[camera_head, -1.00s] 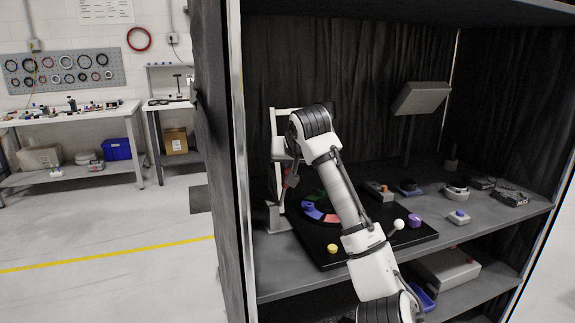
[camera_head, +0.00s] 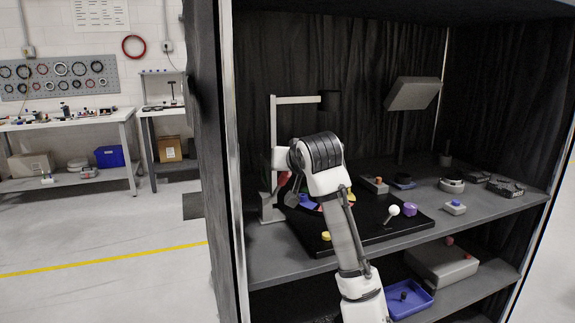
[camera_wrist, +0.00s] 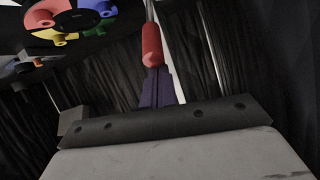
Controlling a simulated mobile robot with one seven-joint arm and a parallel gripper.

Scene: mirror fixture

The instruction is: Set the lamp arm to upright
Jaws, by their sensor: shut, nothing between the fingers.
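A pale post (camera_head: 274,150) stands at the left of the shelf. A level arm runs right from its top to a black cylindrical head (camera_head: 329,101); I cannot tell for sure if this is the lamp arm. A red grip (camera_head: 283,178) shows beside the post, partly hidden by my wrist. In the wrist view a red cylinder (camera_wrist: 151,45) on a thin rod is just beyond my fingers. My gripper (camera_wrist: 157,88) is shut and empty; whether it touches the red cylinder is unclear. A grey tilted panel (camera_head: 413,93) stands on a dark post at the back.
A black board (camera_head: 385,222) holds a coloured ring, mostly behind my arm, a yellow knob (camera_head: 326,236), a white ball knob (camera_head: 394,210) and a purple knob (camera_head: 410,209). Small devices stand at the right. A blue tray (camera_head: 408,299) is on the lower shelf. The cabinet wall is close at left.

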